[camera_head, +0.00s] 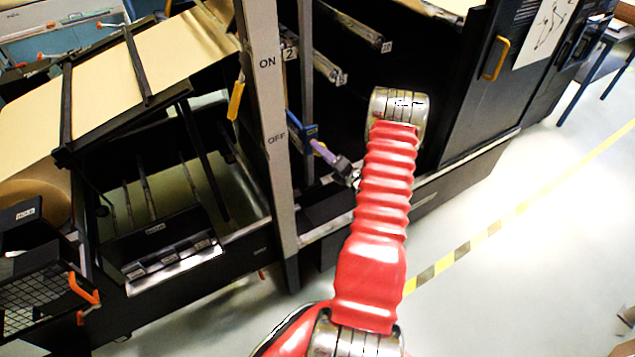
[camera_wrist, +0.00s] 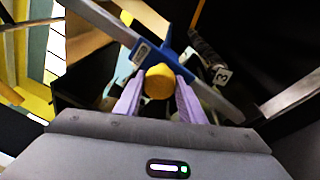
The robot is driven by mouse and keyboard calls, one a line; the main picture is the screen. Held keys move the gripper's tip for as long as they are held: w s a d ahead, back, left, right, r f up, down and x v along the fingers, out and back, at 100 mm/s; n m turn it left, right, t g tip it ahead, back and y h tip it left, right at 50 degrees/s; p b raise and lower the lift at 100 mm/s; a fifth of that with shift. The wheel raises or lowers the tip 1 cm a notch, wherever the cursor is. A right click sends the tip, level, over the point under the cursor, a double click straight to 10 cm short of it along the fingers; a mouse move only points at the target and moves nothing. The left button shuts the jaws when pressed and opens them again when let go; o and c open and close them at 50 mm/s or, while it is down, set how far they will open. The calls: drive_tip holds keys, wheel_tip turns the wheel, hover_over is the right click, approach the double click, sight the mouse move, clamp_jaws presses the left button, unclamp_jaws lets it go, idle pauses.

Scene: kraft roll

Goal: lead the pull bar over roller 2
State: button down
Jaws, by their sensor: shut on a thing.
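My gripper (camera_head: 318,147) is at the machine, to the right of the pale ON/OFF post in the head view. Its lilac fingers are shut on the yellow knob (camera_wrist: 158,82) of the pull bar in the wrist view. The pull bar (camera_wrist: 110,22) is a grey bar with a blue middle, lying slantwise across the wrist view. In the head view only a blue part (camera_head: 303,133) of it shows clearly, at the fingertips. A tag reading 2 (camera_head: 291,54) shows beside the post, above my gripper; the roller there is partly hidden by the post.
Other bars with tags (camera_head: 341,79) stick out above right of my gripper. A tag reading 3 (camera_wrist: 222,75) is close right of the pull bar. The pale post (camera_head: 268,130) stands close left. Brown paper (camera_head: 100,90) slopes at left. Clear floor (camera_head: 530,240) lies right.

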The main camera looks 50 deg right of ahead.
wheel_tip(320, 180, down, 15)
drive_tip(key=a, duration=0.1)
drive_tip(key=shift+w+a, duration=0.25)
drive_tip(key=shift+a, duration=0.1)
idle(0.4)
idle(0.7)
